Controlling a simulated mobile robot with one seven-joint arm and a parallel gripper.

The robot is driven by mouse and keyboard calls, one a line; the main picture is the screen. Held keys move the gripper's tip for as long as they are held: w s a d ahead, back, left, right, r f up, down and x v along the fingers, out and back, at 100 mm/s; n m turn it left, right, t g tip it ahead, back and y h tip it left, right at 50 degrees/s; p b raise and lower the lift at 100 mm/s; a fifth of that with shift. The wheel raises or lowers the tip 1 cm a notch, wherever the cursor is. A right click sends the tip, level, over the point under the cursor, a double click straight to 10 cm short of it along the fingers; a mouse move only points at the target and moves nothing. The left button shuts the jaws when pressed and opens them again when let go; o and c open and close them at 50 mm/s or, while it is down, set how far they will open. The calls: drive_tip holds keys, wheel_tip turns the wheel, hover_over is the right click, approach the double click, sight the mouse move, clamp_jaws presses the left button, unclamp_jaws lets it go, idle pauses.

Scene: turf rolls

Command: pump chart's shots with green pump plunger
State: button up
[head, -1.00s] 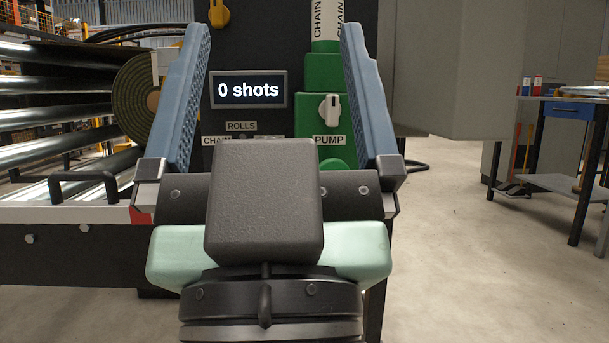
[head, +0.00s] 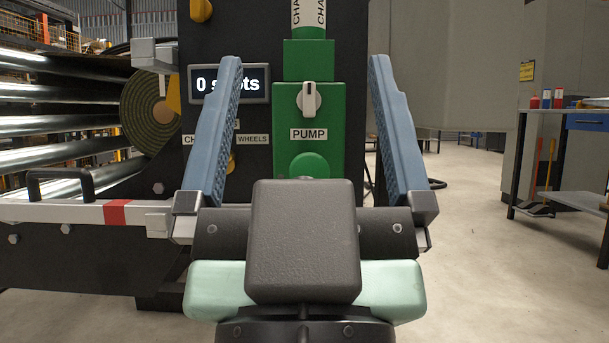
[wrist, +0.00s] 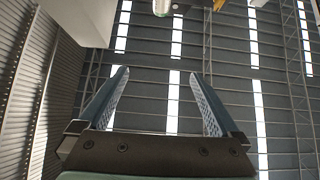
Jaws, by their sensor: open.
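The green pump unit (head: 309,110) stands upright on the dark machine panel, with a white PUMP label and a pale lever on its front. A round green knob (head: 309,166), which looks like the pump plunger, sits below the label, its lower part hidden behind my gripper. My gripper (head: 305,62) is open and empty, its blue fingers pointing up on either side of the pump in the picture. The display (head: 255,84) reads "0 shots", partly covered by the left finger. The wrist view shows my open gripper (wrist: 158,72) against the ceiling. No chart is clearly seen.
A turf roll (head: 150,112) and shiny metal rollers (head: 60,100) lie at the left, with a white rail (head: 80,212) and black handle below. A workbench (head: 575,112) stands at the far right. The floor between it and the machine is clear.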

clamp_jaws()
idle(1.5)
